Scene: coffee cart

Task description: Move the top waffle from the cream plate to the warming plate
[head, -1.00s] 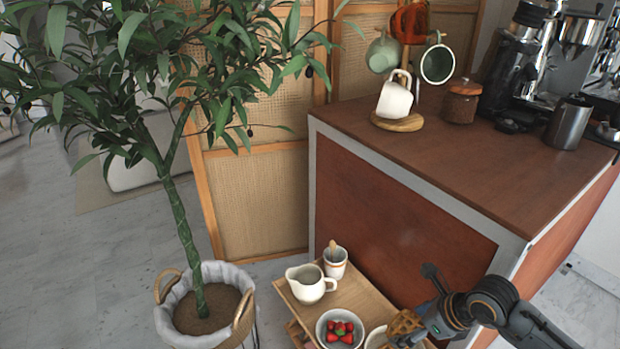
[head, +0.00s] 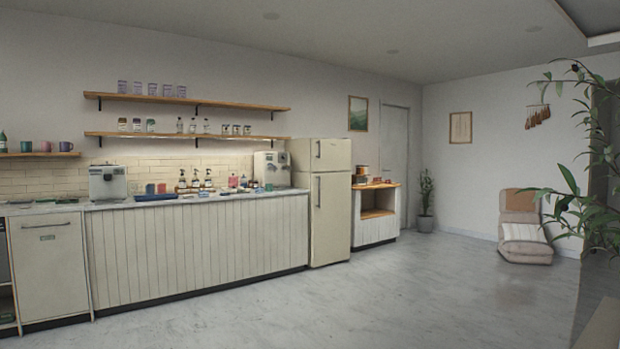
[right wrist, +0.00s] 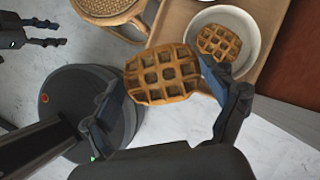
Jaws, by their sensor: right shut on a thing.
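My right gripper (right wrist: 163,76) is shut on a golden-brown waffle (right wrist: 163,82) in the right wrist view, with a finger at each side of it. Neither gripper shows in the head view.
The head view shows a long white counter (head: 200,245) with machines and bottles, a cream fridge (head: 325,200) and a small wood-topped cabinet (head: 375,215). The floor before them is clear. Plant leaves (head: 590,190) hang at the right. A wooden tray (right wrist: 172,22) bears the plate.

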